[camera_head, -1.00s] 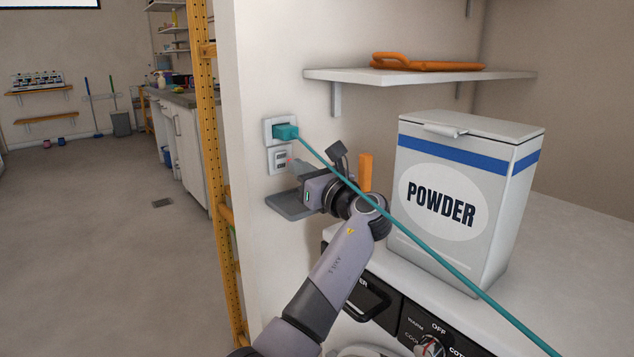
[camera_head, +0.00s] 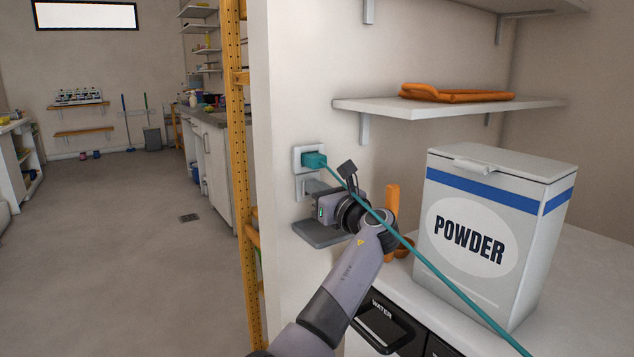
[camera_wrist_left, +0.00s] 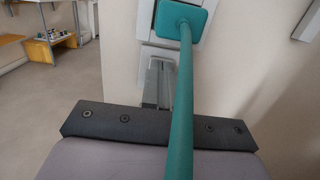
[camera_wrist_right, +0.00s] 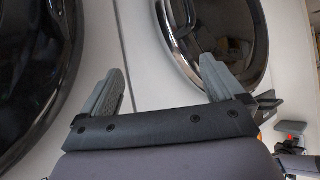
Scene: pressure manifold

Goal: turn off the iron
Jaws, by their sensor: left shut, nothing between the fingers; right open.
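No iron can be made out for certain in any view. A teal plug (camera_head: 314,160) sits in the upper wall socket, and its teal cord (camera_wrist_left: 181,100) runs down to the right, across my left arm. Below it is a second white wall plate (camera_head: 300,190), mostly hidden by my left gripper; it also shows in the left wrist view (camera_wrist_left: 150,55). My left gripper (camera_head: 310,188) is shut and empty, its fingertips at that plate; I cannot tell whether they touch it. My right gripper (camera_wrist_right: 162,80) is open and empty, in front of white machine fronts.
A white powder box (camera_head: 487,235) stands on the white counter right of my left arm. A wall shelf (camera_head: 440,106) holds an orange object (camera_head: 455,94). A yellow perforated post (camera_head: 238,150) stands left of the wall's edge. The floor (camera_head: 110,240) beyond is open.

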